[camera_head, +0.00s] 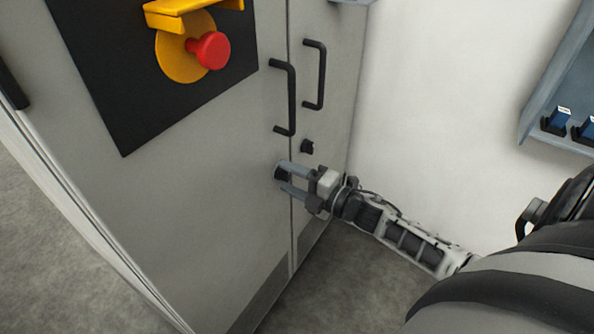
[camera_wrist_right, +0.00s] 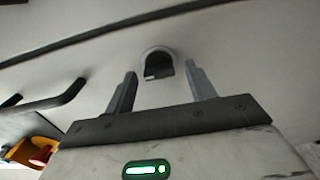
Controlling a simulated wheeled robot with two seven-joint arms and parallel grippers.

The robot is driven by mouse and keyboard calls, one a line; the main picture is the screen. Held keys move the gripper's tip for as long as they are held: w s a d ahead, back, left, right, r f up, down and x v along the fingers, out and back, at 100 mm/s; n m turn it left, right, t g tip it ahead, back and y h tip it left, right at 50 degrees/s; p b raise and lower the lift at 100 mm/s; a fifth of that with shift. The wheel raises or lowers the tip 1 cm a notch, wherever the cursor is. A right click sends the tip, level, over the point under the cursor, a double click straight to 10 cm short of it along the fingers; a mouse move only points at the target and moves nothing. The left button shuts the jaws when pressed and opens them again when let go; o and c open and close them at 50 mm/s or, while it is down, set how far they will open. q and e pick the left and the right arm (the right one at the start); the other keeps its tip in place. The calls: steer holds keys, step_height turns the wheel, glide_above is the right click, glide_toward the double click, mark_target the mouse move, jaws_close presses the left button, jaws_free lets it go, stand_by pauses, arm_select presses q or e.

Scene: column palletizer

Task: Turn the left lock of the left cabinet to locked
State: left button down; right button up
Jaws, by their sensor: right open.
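The grey cabinet (camera_head: 215,190) has two doors with a narrow gap between them. The left lock (camera_head: 281,174) is a small dark knob on the left door, below that door's handle. A second lock (camera_head: 307,147) sits on the right door. My right gripper (camera_head: 282,178) is open, its two fingers pointing at the left door on either side of the left lock. In the right wrist view the lock (camera_wrist_right: 158,66) shows just beyond and between the spread fingertips of the gripper (camera_wrist_right: 161,80). I cannot tell whether they touch it. My left gripper is out of view.
Two black bar handles, the left door's (camera_head: 291,98) and the right door's (camera_head: 321,75), stand out above the locks. A red emergency button (camera_head: 212,50) on a yellow plate sticks out at upper left. A blue-grey rack (camera_head: 550,95) hangs at right. Bare floor lies below.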

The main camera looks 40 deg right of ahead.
steer(key=v, duration=1.6)
